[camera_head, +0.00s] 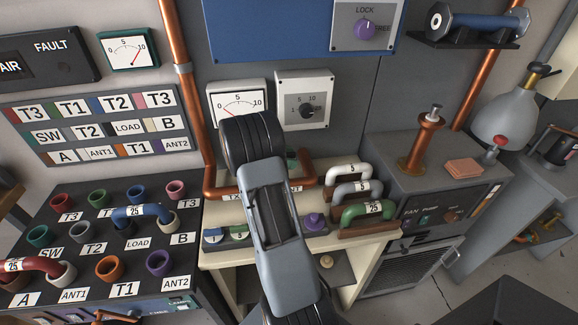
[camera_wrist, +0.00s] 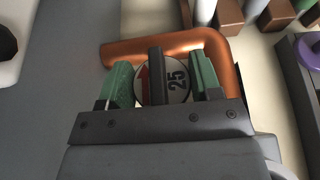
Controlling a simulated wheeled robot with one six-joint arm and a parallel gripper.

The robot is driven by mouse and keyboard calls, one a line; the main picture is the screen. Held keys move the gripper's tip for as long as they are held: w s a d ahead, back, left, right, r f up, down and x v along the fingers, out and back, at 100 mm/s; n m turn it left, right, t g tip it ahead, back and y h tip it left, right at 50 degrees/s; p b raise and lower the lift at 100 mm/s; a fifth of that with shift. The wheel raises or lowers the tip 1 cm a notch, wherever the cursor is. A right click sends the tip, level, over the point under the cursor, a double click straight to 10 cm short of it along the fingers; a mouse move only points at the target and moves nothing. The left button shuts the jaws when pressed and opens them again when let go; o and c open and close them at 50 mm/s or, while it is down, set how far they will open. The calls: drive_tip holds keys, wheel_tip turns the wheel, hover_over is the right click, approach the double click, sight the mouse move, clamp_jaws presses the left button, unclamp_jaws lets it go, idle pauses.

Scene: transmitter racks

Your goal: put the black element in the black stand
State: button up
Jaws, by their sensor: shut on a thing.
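My gripper (camera_wrist: 162,82) shows in the wrist view with a green-padded finger on each side. It is shut on an element with a round pale face (camera_wrist: 177,84), marked "25" and a red arrow; a dark bar crosses this face. The element's body is hidden, so I cannot tell whether it sits in something below. A copper pipe elbow (camera_wrist: 228,58) lies right behind it. In the head view my arm hides the element and most of the gripper. A dark stand (camera_head: 232,243) on the cream bench carries a blue element, a green element and a purple element (camera_head: 315,222).
U-shaped links, white (camera_head: 348,173), grey and green (camera_head: 368,210), stand on brown blocks to the right. Copper pipes (camera_head: 222,191) run along the back of the bench. A patch panel (camera_head: 90,245) with coloured sockets is at the left. A grey cabinet (camera_head: 425,175) stands at the right.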

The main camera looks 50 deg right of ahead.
drive_tip(key=shift+w+d+f, duration=0.25)
drive_tip(key=shift+d+f, duration=0.2)
drive_tip(key=shift+f, duration=0.15)
drive_tip(key=shift+w+d+f, duration=0.25)
drive_tip(key=shift+d+f, duration=0.15)
drive_tip(key=shift+f, duration=0.2)
drive_tip(key=shift+w+f+p, duration=0.1)
drive_tip(key=shift+f+p, duration=0.2)
drive_tip(key=shift+f, duration=1.3)
drive_tip(key=shift+f, duration=0.2)
drive_tip(key=o, duration=0.7)
drive_tip(key=shift+c, duration=0.2)
